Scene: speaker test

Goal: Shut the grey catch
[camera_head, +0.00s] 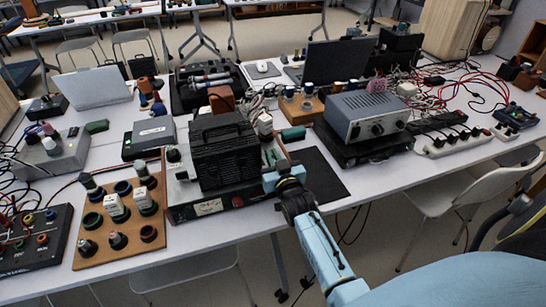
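A speaker test fixture stands near the front edge of the white table, with a ribbed black box (222,150) on a silver-and-black base (208,208). A small red button (237,202) shows on the base's front. I cannot pick out the grey catch with certainty; it is too small or hidden. My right gripper (272,170) is at the fixture's right side, close to the black box. Its fingers are too small and partly hidden to tell whether they are open or touch anything. My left gripper is not in view.
Left of the fixture is a brown board (120,246) with several cups and plugs. A black mat (318,172) lies to the right. Behind it is a grey power unit (366,115), with power strips (455,142) and tangled cables farther right. A chair (462,190) stands at the table's front.

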